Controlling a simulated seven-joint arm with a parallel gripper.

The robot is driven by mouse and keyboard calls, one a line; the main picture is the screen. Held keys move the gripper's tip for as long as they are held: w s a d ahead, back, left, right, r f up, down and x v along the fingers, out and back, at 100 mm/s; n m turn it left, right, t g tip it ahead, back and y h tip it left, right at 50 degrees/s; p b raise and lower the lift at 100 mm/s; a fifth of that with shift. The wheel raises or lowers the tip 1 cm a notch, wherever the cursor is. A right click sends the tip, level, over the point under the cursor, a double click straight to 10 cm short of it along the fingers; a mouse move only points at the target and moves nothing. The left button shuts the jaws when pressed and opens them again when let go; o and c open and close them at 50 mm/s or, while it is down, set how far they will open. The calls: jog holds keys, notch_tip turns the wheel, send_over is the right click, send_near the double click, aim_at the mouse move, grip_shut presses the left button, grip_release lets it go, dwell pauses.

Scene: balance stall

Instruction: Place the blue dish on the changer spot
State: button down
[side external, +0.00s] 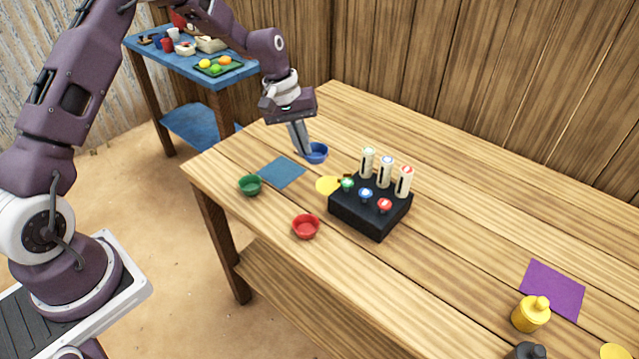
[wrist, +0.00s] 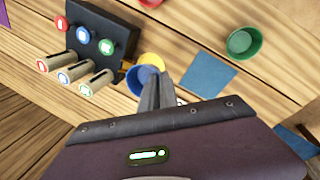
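The blue dish (side external: 317,153) is a small round bowl near the far left part of the wooden table. It also shows in the wrist view (wrist: 140,82), left of the fingertips. My gripper (side external: 304,150) points down at the dish's near-left rim. Its fingers (wrist: 156,98) are close together and look shut on that rim; the fingers hide part of the dish. I cannot tell whether the dish touches the table. No spot carries a readable name: a blue square mat (side external: 281,172) and a yellow disc (side external: 327,185) lie nearby, both empty.
A black block (side external: 370,213) with coloured buttons and upright cream tubes stands right of the dish. A green dish (side external: 250,185) and a red dish (side external: 306,227) stand nearer the front edge.

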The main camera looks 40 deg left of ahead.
aim_at(321, 155)
jog(key=w+d, duration=0.1)
jog(key=w+d+n, duration=0.1)
jog(key=w, duration=0.1)
jog(key=shift+f, duration=0.4)
jog(key=x, duration=0.3)
jog(key=a+x, duration=0.1)
jog(key=x, duration=0.2)
jog(key=s+x, duration=0.1)
jog(key=x, duration=0.1)
jog(key=shift+a+f, duration=0.25)
jog(key=shift+f, duration=0.35)
jog(key=c, duration=2.1)
grip_release()
jog(key=shift+f, duration=0.15)
jog(key=o, duration=0.5)
jog(key=v, duration=1.2)
jog(key=shift+s+r, duration=0.2)
